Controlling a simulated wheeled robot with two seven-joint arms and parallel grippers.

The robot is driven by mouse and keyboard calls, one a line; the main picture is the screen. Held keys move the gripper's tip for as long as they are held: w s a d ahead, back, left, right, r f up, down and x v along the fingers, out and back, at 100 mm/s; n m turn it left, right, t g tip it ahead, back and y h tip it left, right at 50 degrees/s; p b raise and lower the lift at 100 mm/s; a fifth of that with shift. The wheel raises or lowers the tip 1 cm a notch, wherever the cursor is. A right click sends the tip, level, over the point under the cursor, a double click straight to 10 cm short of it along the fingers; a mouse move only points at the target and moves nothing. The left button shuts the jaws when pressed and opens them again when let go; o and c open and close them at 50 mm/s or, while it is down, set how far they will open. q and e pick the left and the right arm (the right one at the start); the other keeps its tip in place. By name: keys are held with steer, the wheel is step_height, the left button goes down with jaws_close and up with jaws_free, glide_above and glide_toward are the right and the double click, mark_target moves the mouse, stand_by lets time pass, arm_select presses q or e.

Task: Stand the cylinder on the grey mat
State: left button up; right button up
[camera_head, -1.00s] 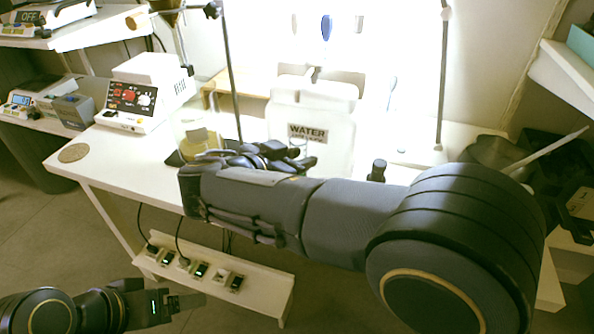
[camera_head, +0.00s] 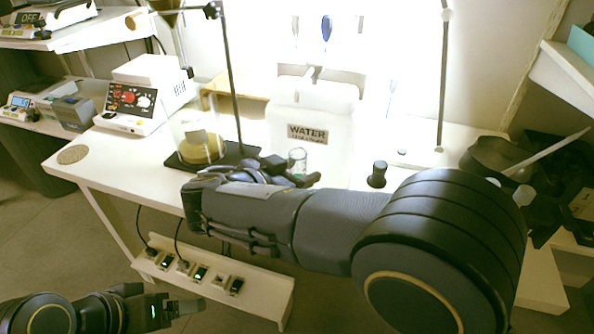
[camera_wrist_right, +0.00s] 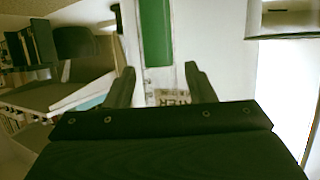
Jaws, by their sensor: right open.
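I cannot make out a grey mat for certain.
A white tank labelled WATER (camera_head: 310,105) stands behind the cylinder. A beaker with yellowish contents (camera_head: 200,145) and a dark stand base (camera_head: 240,153) are to its left. A small black object (camera_head: 377,174) stands to its right.

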steer(key=shift+r, duration=0.15)
steer(key=p+v, duration=0.1)
steer(key=v, duration=1.1)
steer(key=d+f+n+g+y, duration=0.1)
steer(key=d+f+g+y, duration=0.2)
steer(key=d, duration=0.6)
steer(key=d+f+n+g+y, duration=0.1)
steer(key=d+f+n+g, duration=0.2)
steer(key=d, duration=0.7)
steer(key=s+d+f+n+y, duration=0.1)
steer(key=s+d+f+y, duration=0.1)
steer(key=s+d+y, duration=0.2)
steer(key=s+d+f+n+t+y, duration=0.1)
steer(key=s+d+f+y, duration=0.2)
steer(key=s, duration=0.8)
steer(key=shift+s+d+y, duration=0.2)
steer(key=shift+d+y, duration=0.8)
